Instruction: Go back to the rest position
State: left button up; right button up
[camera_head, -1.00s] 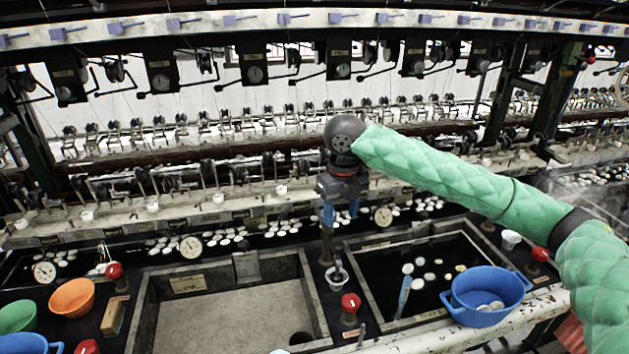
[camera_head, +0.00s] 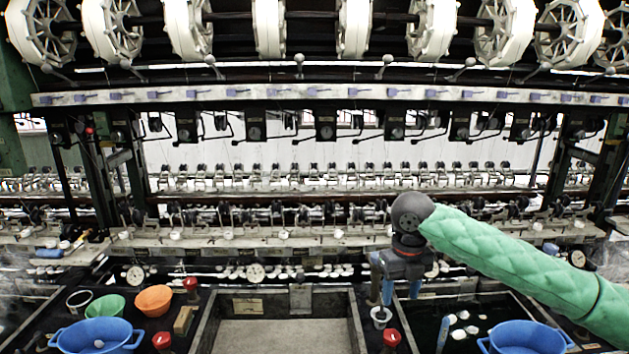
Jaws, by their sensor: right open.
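My right gripper (camera_head: 400,298) points down at the right of centre in the head view, at the end of my green-sleeved arm. Its blue fingers are apart, with nothing visibly held between them. Its tips are just above and beside a small white cup (camera_head: 380,316) on the dark counter. A brownish upright handle (camera_head: 374,287) shows by the left finger, above the cup; I cannot tell whether they touch. My left gripper is not in view.
A blue basin (camera_head: 525,338) stands below my right arm. At left are another blue basin (camera_head: 97,335), an orange bowl (camera_head: 154,301) and a green bowl (camera_head: 105,306). Red knobs (camera_head: 391,338) rise from the counter. The reeling machine (camera_head: 300,240) spans the back.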

jog(key=s+a+f+m+t+y, duration=0.1)
jog(key=s+a+f+m, duration=0.35)
jog(key=f, duration=0.25)
jog(key=s+a+f+m+t+y, duration=0.1)
jog(key=s+a+f+m+y, duration=0.1)
jog(key=s+a+f+m, duration=0.3)
jog(key=s+a+f+m+y, duration=0.1)
jog(key=s+a+f+m, duration=0.2)
jog(key=f+m, duration=0.45)
jog(key=s+d+f+m+h, duration=0.1)
jog(key=s+d+f+m, duration=0.35)
jog(key=s+m, duration=0.25)
jog(key=s+d+f+m+t+h, duration=0.1)
jog(key=s+d+f+m, duration=0.35)
jog(key=s+m, duration=0.2)
jog(key=s+d+f+m+h, duration=0.2)
jog(key=s+d+f+m, duration=0.2)
jog(key=s+d+m, duration=0.25)
jog(key=s+a+f+g, duration=0.1)
jog(key=s+a+f, duration=0.1)
jog(key=f, duration=1.5)
jog(key=s+a+f+g, duration=0.1)
jog(key=s+a+f, duration=0.2)
jog(key=f, duration=1.4)
jog(key=shift+f+y, duration=0.2)
jog(key=shift+y, duration=0.2)
